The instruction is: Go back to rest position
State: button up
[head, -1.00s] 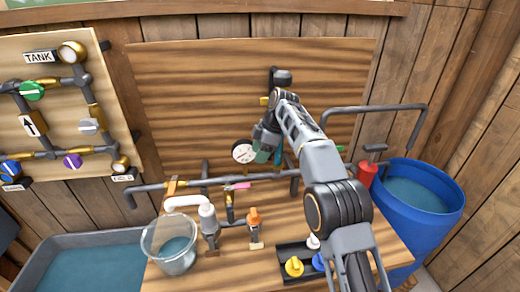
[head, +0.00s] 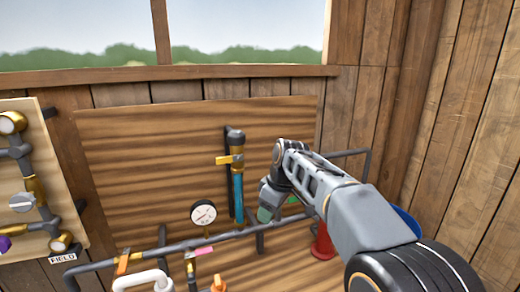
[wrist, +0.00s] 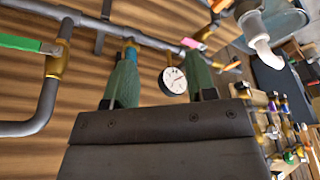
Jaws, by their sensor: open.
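My gripper (head: 266,213) hangs in front of the wooden back board, at the end of my arm, just right of a blue tube with a yellow valve (head: 236,162). In the wrist view its two green fingers (wrist: 160,85) stand apart with nothing held between them. A round white gauge (wrist: 174,80) shows behind the gap between the fingers. The same gauge (head: 203,213) sits on the dark pipe to the left of my gripper in the head view.
A dark pipe (head: 110,264) runs across the board's lower part. A red object (head: 322,243) and a blue barrel (head: 407,222) stand right, partly behind my arm. A valve panel (head: 40,175) is at left. In the wrist view, a green-handled valve (wrist: 30,43) is near the left edge.

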jog(key=s+d+f+m+t+h, duration=0.1)
jog(key=s+d+f+m, duration=0.3)
jog(key=s, duration=0.6)
jog(key=s+d+f+m+t+h, duration=0.1)
jog(key=s+d+f+m+h, duration=0.1)
jog(key=s+d+f+m, duration=0.3)
jog(key=s+d+m, duration=0.3)
jog(key=s+d, duration=0.2)
jog(key=shift+s+d+t, duration=0.2)
jog(key=shift+t, duration=0.1)
